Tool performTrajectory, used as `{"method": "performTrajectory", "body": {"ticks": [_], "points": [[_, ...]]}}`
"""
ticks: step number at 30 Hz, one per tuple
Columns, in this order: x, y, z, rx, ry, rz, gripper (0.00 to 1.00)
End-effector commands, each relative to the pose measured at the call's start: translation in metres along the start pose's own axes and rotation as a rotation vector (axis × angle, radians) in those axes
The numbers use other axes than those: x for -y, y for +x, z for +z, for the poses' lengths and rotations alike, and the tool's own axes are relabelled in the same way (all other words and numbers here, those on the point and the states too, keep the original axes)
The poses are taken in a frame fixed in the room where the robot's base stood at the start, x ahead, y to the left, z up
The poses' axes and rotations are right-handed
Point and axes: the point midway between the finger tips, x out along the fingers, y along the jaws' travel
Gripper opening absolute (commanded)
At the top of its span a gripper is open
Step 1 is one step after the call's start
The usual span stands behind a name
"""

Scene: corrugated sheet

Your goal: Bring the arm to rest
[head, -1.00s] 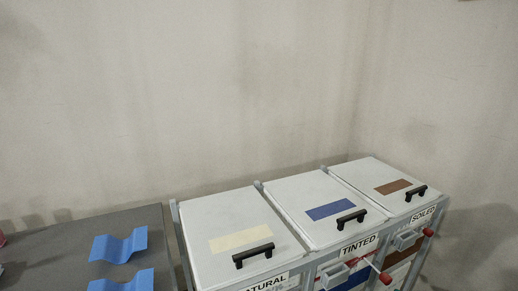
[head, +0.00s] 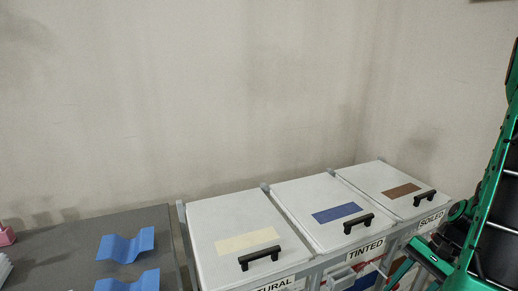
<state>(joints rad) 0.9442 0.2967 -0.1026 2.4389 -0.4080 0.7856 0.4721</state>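My green and black arm (head: 490,200) rises along the right edge of the head view, in front of the right end of the bin row. A green block (head: 432,258) and a thin green bar at its lower left end overlap the front of the soiled bin. I cannot make out two fingertips there, so whether my gripper is open or shut does not show. No held object can be seen.
Three lidded bins stand in a row: natural (head: 215,225), tinted (head: 300,195) and soiled (head: 375,177), lids down. Two blue corrugated pieces (head: 125,246) lie on the grey table (head: 60,238) at left. A pink item (head: 6,236) is at the far left. Wall behind.

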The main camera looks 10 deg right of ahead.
Motion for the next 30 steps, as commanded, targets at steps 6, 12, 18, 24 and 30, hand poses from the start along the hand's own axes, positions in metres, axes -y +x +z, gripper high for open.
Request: {"method": "performTrajectory", "body": {"ticks": [6,12,18,24,30], "points": [[0.006,-0.034,0.036,-0.121,-0.198,0.128,0.45],[0.005,-0.061,0.07,-0.215,-0.362,0.215,0.45],[-0.001,-0.085,0.105,-0.297,-0.519,0.271,0.45],[-0.011,-0.101,0.133,-0.354,-0.648,0.298,0.45],[-0.018,-0.107,0.145,-0.376,-0.711,0.305,0.45]]}}
